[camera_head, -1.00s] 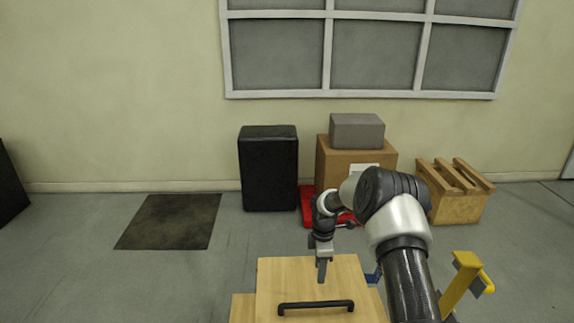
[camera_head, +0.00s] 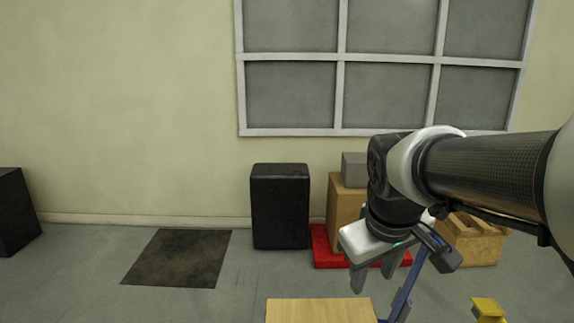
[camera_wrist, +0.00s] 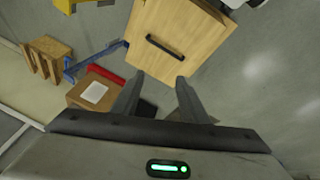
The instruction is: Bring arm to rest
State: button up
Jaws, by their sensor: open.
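My gripper (camera_head: 373,277) hangs empty at the end of my arm in the head view, with its two fingers pointing down. It is raised in the air above and right of a wooden cabinet top (camera_head: 318,311). In the wrist view my gripper (camera_wrist: 156,88) shows two dark fingers spread apart with nothing between them. Beyond the fingertips the light wooden cabinet (camera_wrist: 185,30) with a black bar handle (camera_wrist: 165,47) shows, apart from the fingers.
A blue frame (camera_head: 408,290) stands close behind my gripper. A yellow part (camera_head: 487,308) is at lower right. A black box (camera_head: 280,207), a red base (camera_head: 326,247), a cardboard box (camera_head: 344,207) and a wooden crate (camera_head: 475,243) stand by the wall. Floor at left is clear around a dark mat (camera_head: 178,259).

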jog(key=s+m+t, duration=0.1)
jog(key=s+m, duration=0.3)
jog(key=s, duration=0.6)
notch_tip(320, 180, up, 23)
jog(key=p, duration=2.3)
jog(key=shift+s+a+y+p, duration=0.2)
jog(key=shift+a+y+p, duration=0.1)
jog(key=shift+y, duration=0.1)
jog(key=shift+c, duration=1.1)
jog(key=shift+d+f, duration=0.1)
